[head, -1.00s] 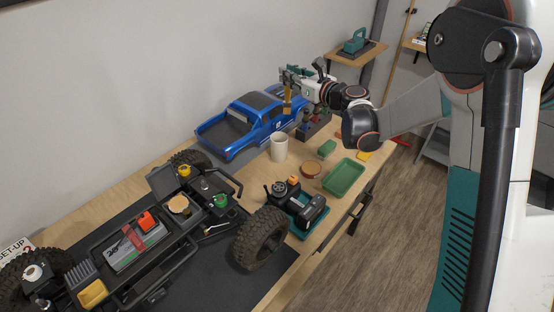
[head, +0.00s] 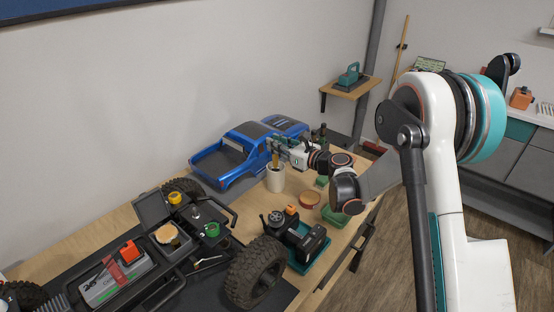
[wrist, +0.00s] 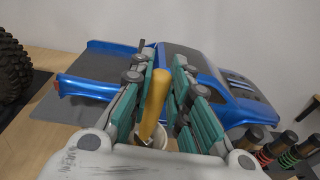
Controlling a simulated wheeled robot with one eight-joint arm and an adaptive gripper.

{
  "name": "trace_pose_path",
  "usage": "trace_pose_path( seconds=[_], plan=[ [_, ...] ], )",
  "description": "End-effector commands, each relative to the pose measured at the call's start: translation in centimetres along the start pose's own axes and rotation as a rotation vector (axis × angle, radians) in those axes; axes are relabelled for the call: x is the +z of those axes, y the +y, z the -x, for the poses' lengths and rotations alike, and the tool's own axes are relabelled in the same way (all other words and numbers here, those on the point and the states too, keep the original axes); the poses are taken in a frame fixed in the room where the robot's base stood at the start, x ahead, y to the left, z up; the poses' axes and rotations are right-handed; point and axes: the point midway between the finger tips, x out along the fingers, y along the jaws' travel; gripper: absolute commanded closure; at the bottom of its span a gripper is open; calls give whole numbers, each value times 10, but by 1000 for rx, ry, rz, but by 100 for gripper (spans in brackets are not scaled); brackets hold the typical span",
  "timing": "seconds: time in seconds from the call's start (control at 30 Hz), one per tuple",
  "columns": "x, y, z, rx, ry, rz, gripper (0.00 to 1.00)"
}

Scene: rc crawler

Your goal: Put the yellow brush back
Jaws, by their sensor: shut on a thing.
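The yellow brush (head: 275,159) is upright in my gripper (head: 277,147), just over the white cup (head: 275,181). Its lower end is at the cup's mouth; I cannot tell how far inside it reaches. In the wrist view the yellow handle (wrist: 155,101) stands between the two green-padded fingers of my gripper (wrist: 158,88), which are shut on it. Part of the white cup (wrist: 158,136) shows below, mostly hidden by the handle and my gripper.
A blue truck body (head: 240,150) lies close behind the cup. The crawler chassis (head: 150,262) and a large tire (head: 256,272) fill the front left.

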Motion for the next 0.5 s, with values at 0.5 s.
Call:
trace_pose_path(
  seconds=[0.5],
  plan=[
    [-44, 0, -4, 0, 0, 0, 100]
  ],
)
